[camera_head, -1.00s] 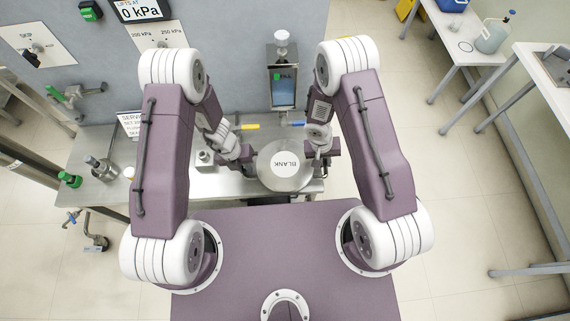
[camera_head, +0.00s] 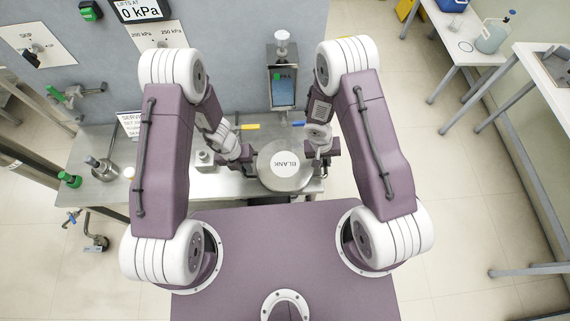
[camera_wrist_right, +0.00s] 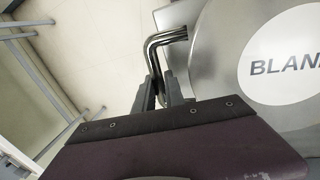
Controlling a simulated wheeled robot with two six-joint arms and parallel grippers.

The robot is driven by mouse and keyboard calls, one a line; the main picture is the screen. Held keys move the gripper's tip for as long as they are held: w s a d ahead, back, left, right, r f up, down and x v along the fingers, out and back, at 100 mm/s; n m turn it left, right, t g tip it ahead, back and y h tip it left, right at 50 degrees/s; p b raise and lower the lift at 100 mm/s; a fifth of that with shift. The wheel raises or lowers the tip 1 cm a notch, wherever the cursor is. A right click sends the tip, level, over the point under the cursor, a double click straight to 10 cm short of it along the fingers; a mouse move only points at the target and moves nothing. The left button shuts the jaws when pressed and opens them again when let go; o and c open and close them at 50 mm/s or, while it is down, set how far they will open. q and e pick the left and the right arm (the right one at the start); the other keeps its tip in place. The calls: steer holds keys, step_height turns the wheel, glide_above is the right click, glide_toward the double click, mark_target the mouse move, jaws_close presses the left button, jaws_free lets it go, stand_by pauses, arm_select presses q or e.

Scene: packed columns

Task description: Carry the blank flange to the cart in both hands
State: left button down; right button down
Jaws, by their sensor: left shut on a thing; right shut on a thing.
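The blank flange (camera_head: 284,181) is a round silver disc with a white oval label reading BLANK. In the head view it is between my two grippers, over the near right part of the steel bench. It also fills the right side of the right wrist view (camera_wrist_right: 220,70). My left gripper (camera_head: 254,154) is shut on its left side; the fingertips are small here. My right gripper (camera_head: 317,158) is shut on its right side. In the right wrist view, its fingers (camera_wrist_right: 163,95) close around a bent metal handle (camera_wrist_right: 165,42) at the flange's edge. The cart is not clearly identifiable.
The steel bench (camera_head: 225,187) carries a metal canister (camera_head: 102,168), a small block and a sign. A grey panel (camera_head: 235,60) stands behind it. White tables (camera_head: 462,45) stand at the right. The floor (camera_head: 480,190) between is clear.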

arm_select(q)
steer(key=shift+w+r, duration=0.15)
steer(key=shift+r, duration=0.15)
arm_select(e)
steer(key=shift+w+r, duration=0.1)
steer(key=shift+r, duration=0.15)
